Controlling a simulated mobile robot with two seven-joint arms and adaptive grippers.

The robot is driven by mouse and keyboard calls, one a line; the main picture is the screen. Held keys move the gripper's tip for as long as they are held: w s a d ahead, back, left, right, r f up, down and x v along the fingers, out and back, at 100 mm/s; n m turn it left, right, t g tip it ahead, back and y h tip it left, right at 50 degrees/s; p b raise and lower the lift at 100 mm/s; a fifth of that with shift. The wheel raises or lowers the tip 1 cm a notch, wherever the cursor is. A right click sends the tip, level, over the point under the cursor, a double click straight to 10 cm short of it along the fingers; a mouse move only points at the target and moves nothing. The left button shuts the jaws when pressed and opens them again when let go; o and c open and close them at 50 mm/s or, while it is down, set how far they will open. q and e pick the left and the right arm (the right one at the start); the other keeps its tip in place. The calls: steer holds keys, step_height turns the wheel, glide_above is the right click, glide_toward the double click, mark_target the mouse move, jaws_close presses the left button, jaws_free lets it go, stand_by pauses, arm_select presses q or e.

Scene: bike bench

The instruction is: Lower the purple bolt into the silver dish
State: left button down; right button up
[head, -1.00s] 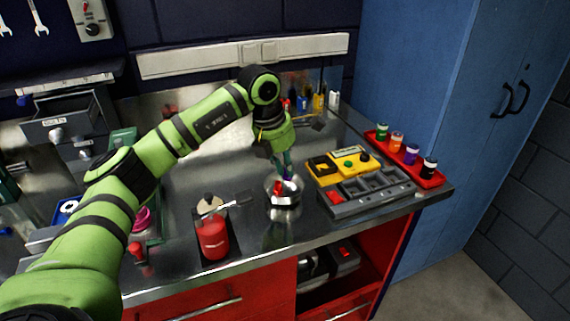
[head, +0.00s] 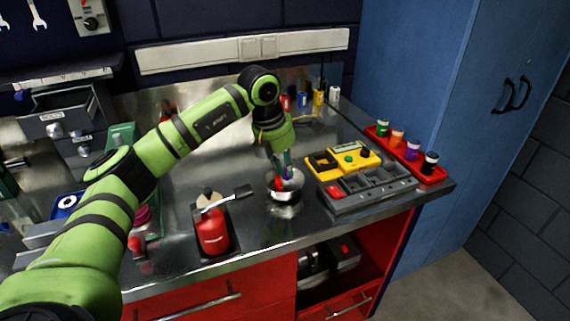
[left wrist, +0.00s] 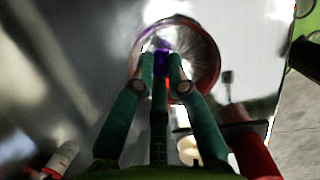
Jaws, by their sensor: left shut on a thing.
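The silver dish (head: 292,193) stands on the metal bench, left of the grey tray. It also shows in the left wrist view (left wrist: 207,62) as a round shiny bowl. My left gripper (head: 283,172) points down at the dish, with its green fingertips over or inside its rim. In the left wrist view the gripper (left wrist: 162,64) is shut on the purple bolt (left wrist: 160,49), which is over the dish's interior. Whether the bolt touches the dish bottom cannot be told. Something red shows by the fingers at the dish. My right gripper is not in view.
A grey compartment tray (head: 372,190) and a yellow organizer (head: 342,163) stand right of the dish. A red tray (head: 432,174) with several coloured jars lies farther right. A red bottle (head: 212,234) stands left of the dish, near the bench's front edge.

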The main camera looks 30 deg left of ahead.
arm_select(q)
steer(key=shift+f+b, duration=0.55)
steer(key=shift+f, duration=0.4)
stand_by(0.4)
steer(key=c, duration=1.2)
jaws_free()
steer(key=shift+o, duration=0.2)
steer(key=shift+s, duration=0.1)
steer(key=v, duration=1.2)
steer(key=shift+r, duration=0.25)
